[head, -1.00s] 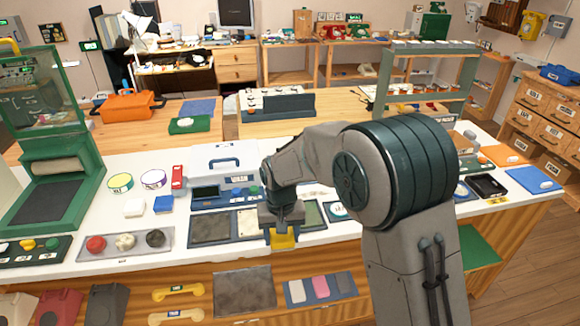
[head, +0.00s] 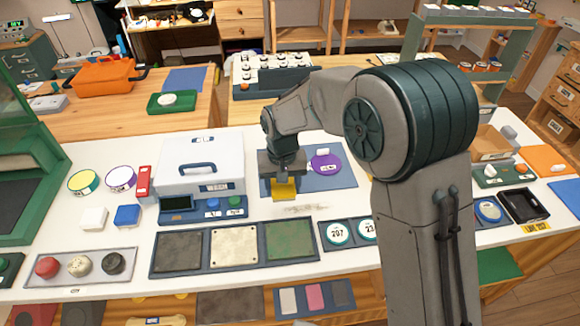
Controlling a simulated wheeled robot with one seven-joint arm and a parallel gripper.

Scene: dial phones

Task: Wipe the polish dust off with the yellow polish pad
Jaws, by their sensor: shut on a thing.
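My gripper (head: 283,177) is shut on the yellow polish pad (head: 284,190). Only the lower front of the pad shows below the jaws. The pad is over the left part of a blue mat (head: 340,181); I cannot tell if it touches. A faint tan-grey smear of polish dust (head: 304,210) lies on the white counter, just in front of the pad and a little to its right.
A white wash box (head: 200,165) stands left of my gripper. A dark tray with grey, cream and green panels (head: 235,266) lies nearer the front. Round number dials (head: 338,233) lie to its right. My arm hides part of the counter at right.

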